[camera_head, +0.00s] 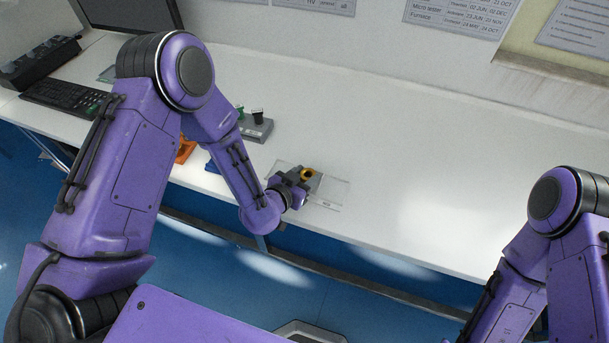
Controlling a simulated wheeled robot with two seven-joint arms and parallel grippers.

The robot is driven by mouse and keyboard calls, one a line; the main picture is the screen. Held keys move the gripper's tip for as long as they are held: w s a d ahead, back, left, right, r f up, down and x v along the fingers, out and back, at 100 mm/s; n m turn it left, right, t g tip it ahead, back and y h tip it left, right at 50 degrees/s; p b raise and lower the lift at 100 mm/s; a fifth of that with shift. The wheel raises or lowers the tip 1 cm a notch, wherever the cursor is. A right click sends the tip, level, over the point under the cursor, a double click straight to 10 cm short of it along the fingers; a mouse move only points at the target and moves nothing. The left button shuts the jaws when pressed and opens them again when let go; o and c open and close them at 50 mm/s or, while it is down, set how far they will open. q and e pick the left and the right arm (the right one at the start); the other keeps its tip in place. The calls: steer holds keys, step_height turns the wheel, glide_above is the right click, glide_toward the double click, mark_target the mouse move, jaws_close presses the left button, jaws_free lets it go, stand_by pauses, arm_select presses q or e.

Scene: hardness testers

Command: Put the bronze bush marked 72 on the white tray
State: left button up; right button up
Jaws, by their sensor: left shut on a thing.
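My left gripper (302,176) is shut on a small bronze bush (308,173) with a dark hole, held at its fingertips. A mark on the bush is too small to read. A flat, pale rectangular piece that looks like the white tray (333,191) lies on the white bench below and beside the gripper, with a small label on its near edge. The gripper hides part of it. I cannot tell whether the bush touches it. My right arm shows at the lower right, but its gripper is out of view.
Left of my left gripper, partly behind my arm, are a grey block with dark knobs (256,128) and an orange item (185,150). A keyboard (62,97) and monitor (130,14) stand farther left. The white bench (430,170) is clear to the right.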

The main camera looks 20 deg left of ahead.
arm_select(q)
steer(key=shift+f, duration=0.15)
steer(key=o, duration=1.3)
steer(key=shift+r, duration=0.25)
steer(key=b+v, duration=0.2)
steer(key=v, duration=0.5)
steer(key=shift+s+f, duration=0.15)
steer(key=shift+s, duration=0.1)
steer(key=s+r+p, duration=0.1)
steer(key=s+a+r+p, duration=0.1)
steer(key=s+p, duration=0.1)
steer(key=shift+r, duration=0.25)
steer(key=shift+s+a+f+n+g+y+b, duration=0.15)
steer(key=shift+s+a+f+n+g+y, duration=1.4)
steer(key=shift+s+f, duration=1.65)
steer(key=shift+s+a+f+n+g+y+b, duration=0.2)
steer(key=shift+s+a+f+n+g+y, duration=0.6)
steer(key=shift+s+a+f+n+g, duration=1.55)
steer(key=shift+s+a+f+n+g+y+b, duration=0.15)
steer(key=shift+s+a+f+n+g+y, duration=0.95)
steer(key=shift+s+a+f, duration=2.1)
